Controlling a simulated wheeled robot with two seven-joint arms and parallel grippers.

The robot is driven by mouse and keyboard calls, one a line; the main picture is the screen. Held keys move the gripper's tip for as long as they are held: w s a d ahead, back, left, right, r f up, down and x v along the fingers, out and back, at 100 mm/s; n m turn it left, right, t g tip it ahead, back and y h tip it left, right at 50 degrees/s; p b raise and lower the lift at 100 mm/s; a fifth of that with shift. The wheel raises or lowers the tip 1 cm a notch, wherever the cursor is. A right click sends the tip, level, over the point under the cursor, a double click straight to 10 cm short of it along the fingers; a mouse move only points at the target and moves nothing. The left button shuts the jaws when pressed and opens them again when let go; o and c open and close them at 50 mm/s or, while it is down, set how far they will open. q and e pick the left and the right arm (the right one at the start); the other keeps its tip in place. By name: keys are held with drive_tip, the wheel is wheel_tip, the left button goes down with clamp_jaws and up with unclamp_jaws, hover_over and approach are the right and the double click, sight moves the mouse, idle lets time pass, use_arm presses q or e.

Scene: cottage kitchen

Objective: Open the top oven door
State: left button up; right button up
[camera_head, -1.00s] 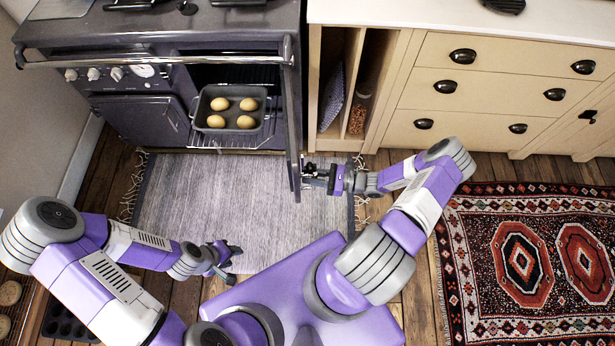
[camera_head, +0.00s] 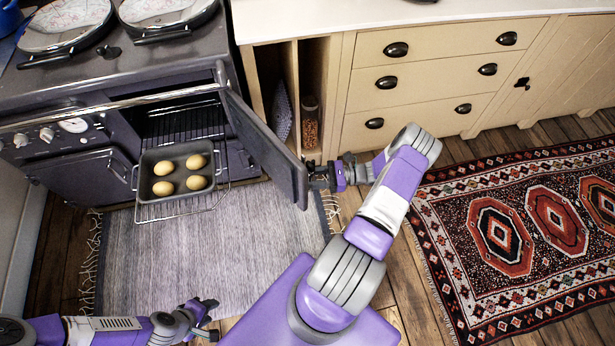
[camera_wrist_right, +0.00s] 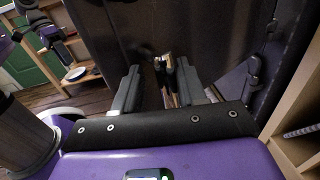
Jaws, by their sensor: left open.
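The top oven door (camera_head: 268,150) is dark grey and stands swung open to the right of the stove. Behind it the oven cavity (camera_head: 180,120) is visible. My right gripper (camera_head: 316,176) is at the door's outer side near its free edge. In the right wrist view its two fingers (camera_wrist_right: 160,92) are apart and point at a dark panel, with small brass-coloured pieces between them; whether they touch is unclear. My left gripper (camera_head: 208,318) is open and empty above the grey rug, well away from the door.
A lower closed door (camera_head: 85,178) is at the left. Cream drawers (camera_head: 430,80) stand right of the stove. The grey rug (camera_head: 200,250) and a patterned red rug (camera_head: 530,225) lie on the floor.

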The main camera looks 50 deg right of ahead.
drive_tip(key=shift+w, duration=0.25)
drive_tip(key=v, duration=0.7)
drive_tip(key=shift+s+p, duration=0.25)
drive_tip(key=shift+p, duration=0.05)
drive_tip(key=shift+d, duration=0.15)
